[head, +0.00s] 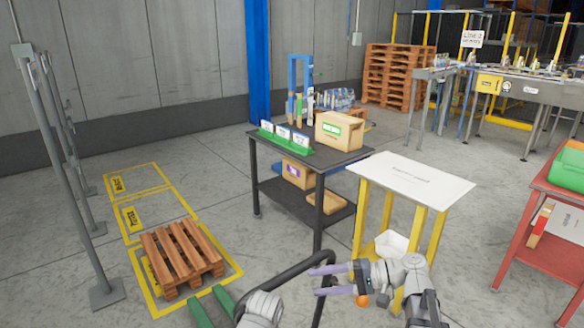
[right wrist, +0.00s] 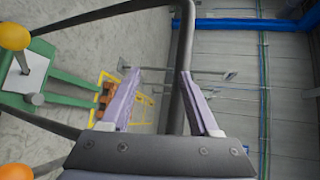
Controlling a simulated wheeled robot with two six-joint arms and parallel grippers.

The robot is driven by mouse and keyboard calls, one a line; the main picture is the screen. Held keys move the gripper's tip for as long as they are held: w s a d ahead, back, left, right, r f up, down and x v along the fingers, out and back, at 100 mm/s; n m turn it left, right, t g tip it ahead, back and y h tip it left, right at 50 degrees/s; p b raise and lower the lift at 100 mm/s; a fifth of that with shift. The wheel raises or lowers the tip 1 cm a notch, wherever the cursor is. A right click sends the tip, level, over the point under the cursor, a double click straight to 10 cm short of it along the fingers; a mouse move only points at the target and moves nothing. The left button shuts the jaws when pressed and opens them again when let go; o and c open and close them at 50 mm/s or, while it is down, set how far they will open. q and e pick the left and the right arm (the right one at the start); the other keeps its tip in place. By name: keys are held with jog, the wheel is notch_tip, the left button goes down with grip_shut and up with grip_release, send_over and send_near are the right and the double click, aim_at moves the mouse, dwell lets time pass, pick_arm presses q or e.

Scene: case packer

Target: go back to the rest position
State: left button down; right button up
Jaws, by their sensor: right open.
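My right gripper (head: 318,281) is open, with its two pale lilac fingers apart and pointing left at the bottom middle of the head view. In the right wrist view its fingers (right wrist: 160,75) also stand apart. A black tube handle (head: 288,268) passes close by these fingers. It shows in the right wrist view as a dark bar (right wrist: 183,30) running past the right finger. I cannot tell whether they touch. My left gripper is not in view.
Green bars (head: 200,312) lie by the handle, near a wooden pallet (head: 182,255). A white-topped yellow-legged stand (head: 412,180) is just beyond my right gripper. A dark table (head: 345,160) with boxes stands behind. A red shelf unit (head: 556,190) is at right.

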jog(key=s+f+n+g+h, duration=0.1)
jog(key=s+f+h, duration=0.1)
jog(key=f+h, duration=0.3)
jog(key=s+f+g+h, duration=0.1)
jog(key=s+f+h, duration=0.2)
jog(key=f, duration=0.5)
jog(key=s+d+f+n+h, duration=0.2)
jog(key=d+f+h, duration=0.1)
jog(key=d+h, duration=0.4)
jog(key=s+a+r+n+h+p, duration=0.1)
jog(key=s+a+r+n+p, duration=0.3)
jog(key=a+r+p, duration=0.6)
jog(key=shift+s+a+r+p, duration=0.35)
jog(key=shift+s+p, duration=0.1)
jog(key=shift+s, duration=0.2)
